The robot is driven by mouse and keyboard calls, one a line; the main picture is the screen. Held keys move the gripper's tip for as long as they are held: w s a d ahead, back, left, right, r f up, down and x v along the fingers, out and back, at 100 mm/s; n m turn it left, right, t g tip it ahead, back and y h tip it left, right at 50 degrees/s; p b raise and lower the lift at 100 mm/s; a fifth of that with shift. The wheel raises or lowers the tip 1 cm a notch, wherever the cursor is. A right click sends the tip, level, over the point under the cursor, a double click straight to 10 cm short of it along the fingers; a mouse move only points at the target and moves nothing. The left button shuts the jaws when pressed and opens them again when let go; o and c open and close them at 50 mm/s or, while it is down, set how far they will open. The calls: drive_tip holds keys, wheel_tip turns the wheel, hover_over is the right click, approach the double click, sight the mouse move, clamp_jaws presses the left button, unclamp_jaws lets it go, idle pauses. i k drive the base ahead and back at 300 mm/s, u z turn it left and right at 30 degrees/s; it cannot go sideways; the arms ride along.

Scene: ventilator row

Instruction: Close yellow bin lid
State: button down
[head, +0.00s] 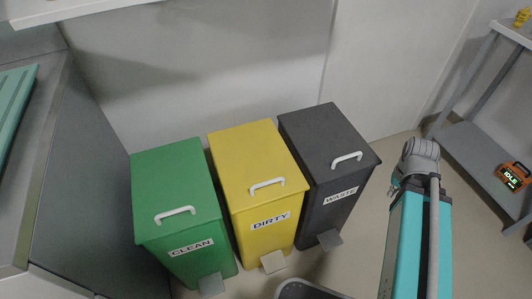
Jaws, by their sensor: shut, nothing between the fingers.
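The yellow bin (265,228), labelled DIRTY, stands on the floor in the middle of a row of bins in the head view. Its yellow lid (253,155) lies flat across the top and looks shut, with no gap that I can see. A white handle (267,187) sits near the lid's front edge, and a grey pedal (273,262) sticks out at the foot. My arm rises at the right, apart from the yellow bin. My gripper does not show in this view.
A green bin (175,185) labelled CLEAN stands left and a dark grey bin (325,140) labelled WASTE right, both lids down. A counter (35,200) fills the left. A metal shelf unit (475,165) with an orange device (513,177) reading IDLE stands right. A wall is behind.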

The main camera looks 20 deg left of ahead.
sight(255, 168)
drive_tip(key=z, duration=0.05)
drive_tip(key=k, duration=1.15)
drive_tip(key=z, duration=0.15)
